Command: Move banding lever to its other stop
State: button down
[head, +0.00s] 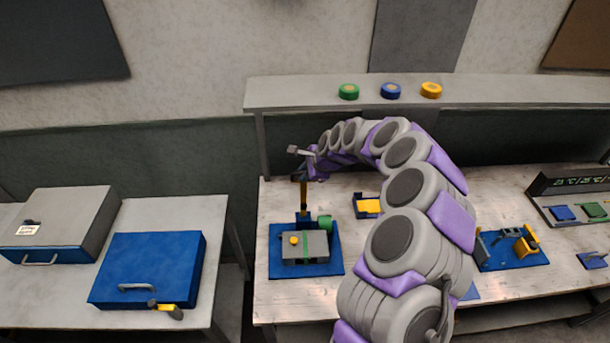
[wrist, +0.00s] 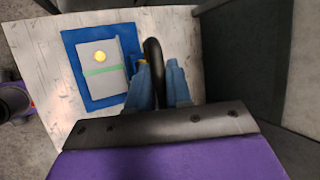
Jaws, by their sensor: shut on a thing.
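The block has a yellow button and a green stripe, and sits on a blue base plate (head: 335,268). My gripper (head: 303,177) is at the lever's upper end. In the wrist view my gripper (wrist: 161,68) has its two blue fingers around a dark curved piece (wrist: 152,48) and is shut on the lever.
A blue case (head: 150,268) and a grey case (head: 65,225) lie on the left table. A shelf (head: 300,93) with green, blue and yellow rolls runs above the bench. Blue and yellow fixtures (head: 515,250) stand to the right, beyond my arm.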

jog(key=shift+d, duration=0.1)
jog(key=c, duration=1.1)
grip_release()
jog(key=shift+w+f, duration=0.1)
jog(key=b+v, duration=0.2)
jog(key=v, duration=1.5)
jog(key=shift+r, duration=0.3)
